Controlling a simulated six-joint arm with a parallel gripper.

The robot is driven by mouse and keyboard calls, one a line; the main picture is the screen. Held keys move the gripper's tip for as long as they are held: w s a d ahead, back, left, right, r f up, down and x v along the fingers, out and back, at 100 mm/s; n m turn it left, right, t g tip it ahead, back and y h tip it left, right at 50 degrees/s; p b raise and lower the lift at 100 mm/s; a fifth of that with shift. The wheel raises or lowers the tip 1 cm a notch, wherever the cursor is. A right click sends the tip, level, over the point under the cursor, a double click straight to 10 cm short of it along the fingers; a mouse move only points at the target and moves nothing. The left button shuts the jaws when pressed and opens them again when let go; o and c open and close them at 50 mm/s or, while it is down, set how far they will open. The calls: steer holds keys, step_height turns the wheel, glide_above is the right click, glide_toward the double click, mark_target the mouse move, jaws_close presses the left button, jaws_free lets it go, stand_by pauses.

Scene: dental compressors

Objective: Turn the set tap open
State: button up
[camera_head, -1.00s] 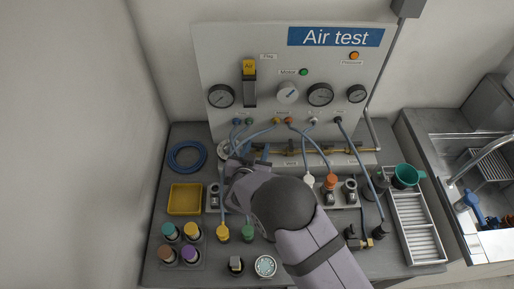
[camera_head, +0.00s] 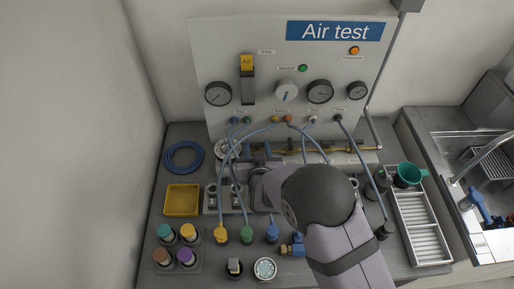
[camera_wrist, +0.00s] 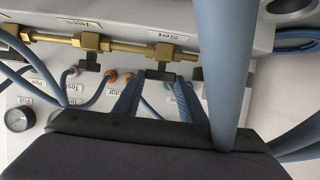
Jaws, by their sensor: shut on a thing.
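The set tap (camera_wrist: 165,50) is a brass fitting on the brass pipe in the wrist view, beside an upside-down "Set" label (camera_wrist: 165,35). Its black handle (camera_wrist: 159,74) lies between the tips of my gripper (camera_wrist: 160,82), whose two blue-grey ribbed fingers are shut on it. The vent tap (camera_wrist: 90,42), a like fitting with a black handle, is to its left. In the head view my wrist reaches toward the pipe at the panel foot; my arm hides the fingertips and the handle there.
A thick blue hose (camera_wrist: 228,70) passes close in front of the wrist camera, right of the fingers. Blue hoses (camera_head: 232,150) loop down from the panel ports around my wrist. A yellow tray (camera_head: 183,201) and several coloured-top bottles stand left. A slatted rack (camera_head: 417,230) is right.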

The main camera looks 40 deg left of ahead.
steer(key=shift+r, duration=0.1)
steer(key=o, duration=1.1)
steer(key=shift+c, duration=0.2)
steer(key=shift+s+d, duration=0.1)
steer(key=b+v, duration=0.2)
steer(key=v, duration=0.5)
